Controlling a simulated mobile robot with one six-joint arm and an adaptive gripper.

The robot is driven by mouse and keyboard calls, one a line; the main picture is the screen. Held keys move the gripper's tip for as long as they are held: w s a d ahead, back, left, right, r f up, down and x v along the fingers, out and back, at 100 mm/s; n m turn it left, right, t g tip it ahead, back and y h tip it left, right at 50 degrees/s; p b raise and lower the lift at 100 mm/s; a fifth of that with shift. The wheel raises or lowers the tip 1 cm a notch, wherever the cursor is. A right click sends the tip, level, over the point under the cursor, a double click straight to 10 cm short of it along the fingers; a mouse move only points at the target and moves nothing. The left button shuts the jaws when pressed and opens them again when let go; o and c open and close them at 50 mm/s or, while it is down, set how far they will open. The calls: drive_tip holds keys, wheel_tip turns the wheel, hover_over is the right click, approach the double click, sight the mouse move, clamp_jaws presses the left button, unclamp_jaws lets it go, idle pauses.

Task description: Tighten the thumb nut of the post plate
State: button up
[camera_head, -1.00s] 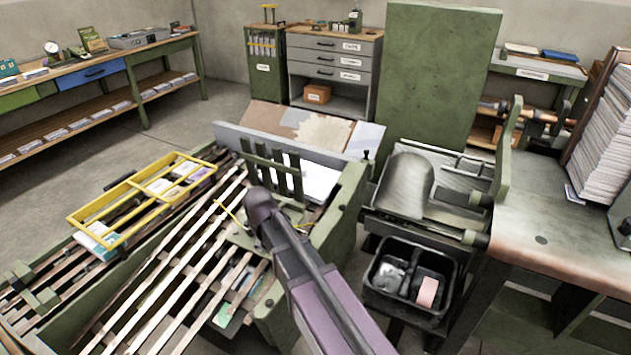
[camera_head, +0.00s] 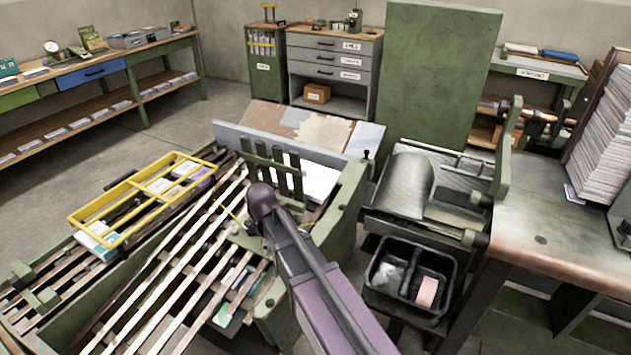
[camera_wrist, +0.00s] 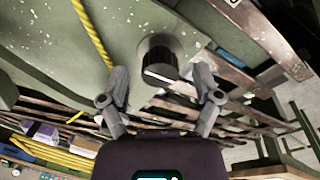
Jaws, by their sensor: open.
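In the wrist view, a dark round thumb nut (camera_wrist: 160,57) with a white mark on its edge stands out from a green plate (camera_wrist: 50,50), which seems to be the post plate. My gripper (camera_wrist: 161,82) is open, with one finger on each side of the nut and apart from it. The fingertips are near the nut's lower end as pictured; I cannot tell their exact depth. In the head view my arm reaches over the green machine (camera_head: 345,215), and it hides the nut and my fingers.
A yellow cord (camera_wrist: 92,35) runs over the plate close to the left finger. Wooden slats (camera_head: 165,275) and a yellow wire rack (camera_head: 140,200) lie to the left. A black two-part tray (camera_head: 405,300) and a grey roller (camera_head: 403,187) are on the right.

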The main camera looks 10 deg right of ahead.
drive_tip(key=shift+r+n, duration=0.1)
drive_tip(key=shift+n, duration=0.5)
wheel_tip(320, 180, up, 14)
drive_tip(key=s+p, duration=0.2)
drive_tip(key=p, duration=1.2)
drive_tip(key=s+d+r+m+g+p, duration=0.1)
drive_tip(key=s+d+r+m+p, duration=0.5)
drive_tip(key=d+r+m+p, duration=0.5)
drive_tip(key=shift+s+d+r+m+p, duration=0.15)
drive_tip(key=shift+d+r+m+p, duration=0.25)
drive_tip(key=shift+d, duration=0.65)
drive_tip(key=shift+f, duration=0.1)
drive_tip(key=s+d+m, duration=0.5)
drive_tip(key=d+m, duration=0.1)
drive_tip(key=shift+m+g, duration=0.3)
drive_tip(key=shift+m, duration=0.1)
idle(0.3)
